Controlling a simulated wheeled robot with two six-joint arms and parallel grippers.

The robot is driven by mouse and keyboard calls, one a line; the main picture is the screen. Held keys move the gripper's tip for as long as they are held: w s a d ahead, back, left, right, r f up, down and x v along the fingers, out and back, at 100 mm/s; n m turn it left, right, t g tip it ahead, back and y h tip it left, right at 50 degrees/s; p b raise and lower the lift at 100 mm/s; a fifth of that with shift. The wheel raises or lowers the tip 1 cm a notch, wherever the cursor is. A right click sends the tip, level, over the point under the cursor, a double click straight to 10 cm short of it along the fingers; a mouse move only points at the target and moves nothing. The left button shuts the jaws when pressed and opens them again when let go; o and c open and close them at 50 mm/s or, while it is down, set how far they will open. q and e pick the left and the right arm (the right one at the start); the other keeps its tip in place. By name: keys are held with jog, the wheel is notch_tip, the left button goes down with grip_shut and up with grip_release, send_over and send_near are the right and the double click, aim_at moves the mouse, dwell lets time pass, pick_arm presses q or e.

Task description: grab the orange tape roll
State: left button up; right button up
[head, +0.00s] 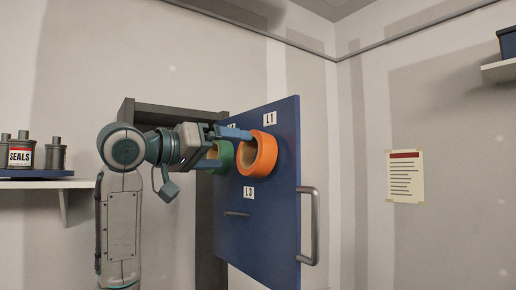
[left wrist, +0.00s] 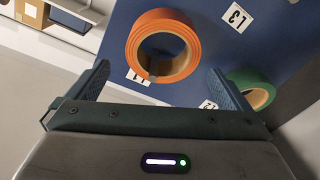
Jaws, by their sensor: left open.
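The orange tape roll (head: 268,152) hangs on the blue door panel (head: 262,210), just below the L1 label. In the left wrist view the orange roll (left wrist: 138,38) lies ahead, between the lines of the two fingers, with its hole facing me. My left gripper (head: 231,147) is open at the left of the roll in the head view, one finger close to its upper left edge. In the left wrist view my left gripper (left wrist: 158,71) has nothing between its fingers. Whether a finger touches the roll I cannot tell. My right gripper is in neither view.
A green tape roll (head: 226,160) hangs left of the orange one, partly behind my gripper. The door has a grey handle (head: 308,226) and an L3 label. A shelf (head: 30,184) with grey bottles stands at the left. The space right of the door looks clear.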

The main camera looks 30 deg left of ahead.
aim_at(254, 152)
pick_arm(q)
jog(key=p+x, duration=0.1)
jog(key=x, duration=0.3)
jog(key=shift+w, duration=0.4)
jog(key=p, duration=0.1)
jog(key=w+p, duration=0.1)
jog(key=shift+w+d+r+p, duration=0.15)
jog(key=shift+w+r+p, duration=0.1)
jog(key=shift+w+p, duration=0.05)
jog(key=shift+w+d+p, duration=0.1)
jog(key=shift+w+p, duration=0.2)
jog(key=shift+w, duration=0.05)
jog(key=shift+w+d, duration=0.1)
jog(key=shift+w, duration=0.2)
jog(key=shift+w+d+f, duration=0.2)
jog(key=shift+w+f, duration=0.1)
jog(key=shift+w, duration=0.25)
jog(key=shift+s+a+r, duration=0.1)
jog(key=shift+s, duration=0.1)
jog(key=c, duration=0.7)
